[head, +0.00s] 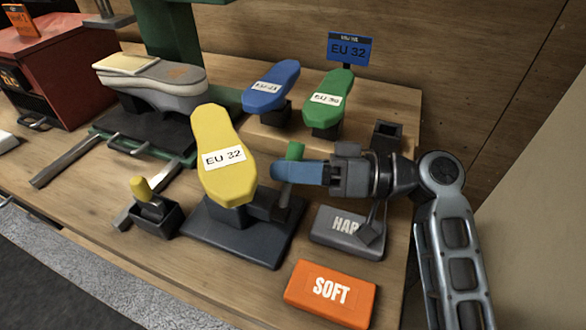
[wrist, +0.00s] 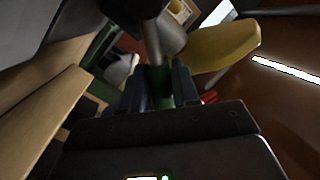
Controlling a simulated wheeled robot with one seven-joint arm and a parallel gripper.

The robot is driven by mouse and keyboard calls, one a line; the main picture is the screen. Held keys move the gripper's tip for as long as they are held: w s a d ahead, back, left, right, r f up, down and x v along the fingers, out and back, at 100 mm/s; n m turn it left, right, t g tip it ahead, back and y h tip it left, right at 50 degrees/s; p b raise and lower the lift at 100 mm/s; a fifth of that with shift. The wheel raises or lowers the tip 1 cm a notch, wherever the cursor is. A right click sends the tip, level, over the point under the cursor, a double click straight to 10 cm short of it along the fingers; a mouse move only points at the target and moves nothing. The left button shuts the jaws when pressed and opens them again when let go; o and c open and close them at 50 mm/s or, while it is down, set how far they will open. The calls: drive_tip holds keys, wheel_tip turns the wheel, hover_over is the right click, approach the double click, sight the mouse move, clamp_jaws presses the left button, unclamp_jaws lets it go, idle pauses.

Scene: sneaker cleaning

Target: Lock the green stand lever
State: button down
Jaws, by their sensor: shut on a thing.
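The stand has a dark base (head: 235,228) and carries a yellow foot form (head: 222,150) labelled EU 32. The green lever (head: 295,150) stands at the right side of the stand, and its top shows just above my fingers. My gripper (head: 284,172) reaches in from the right with blue fingers shut on the green lever. In the wrist view the green lever (wrist: 158,85) sits between the two fingers, with the yellow form (wrist: 222,48) beyond. The lower part of the lever is mostly hidden by my gripper in the head view.
A grey HARD block (head: 340,238) and an orange SOFT block (head: 330,292) lie in front of my arm. A yellow-knobbed lever box (head: 152,212) stands left. Blue (head: 270,84) and green (head: 328,98) foot forms stand behind.

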sight(285, 198)
drive_tip(key=s+n+b, duration=0.1)
drive_tip(key=b, duration=0.1)
drive_tip(key=s+n+h+b, duration=0.1)
drive_tip(key=n+b, duration=0.1)
drive_tip(key=s+a+r+n+b, duration=0.1)
drive_tip(key=n+b, duration=0.1)
drive_tip(key=shift+h, duration=0.3)
drive_tip(key=s+n+b, duration=0.1)
drive_tip(key=n+b, duration=0.1)
drive_tip(key=s+a+n+t+h+b, duration=0.1)
drive_tip(key=s+n+b, duration=0.1)
drive_tip(key=b, duration=0.1)
drive_tip(key=shift+a+n+t+b, duration=0.1)
drive_tip(key=shift+n+t+b, duration=0.2)
drive_tip(key=shift+s, duration=0.1)
drive_tip(key=c, duration=0.9)
unclamp_jaws()
drive_tip(key=shift+v, duration=3.9)
drive_tip(key=shift+r, duration=0.1)
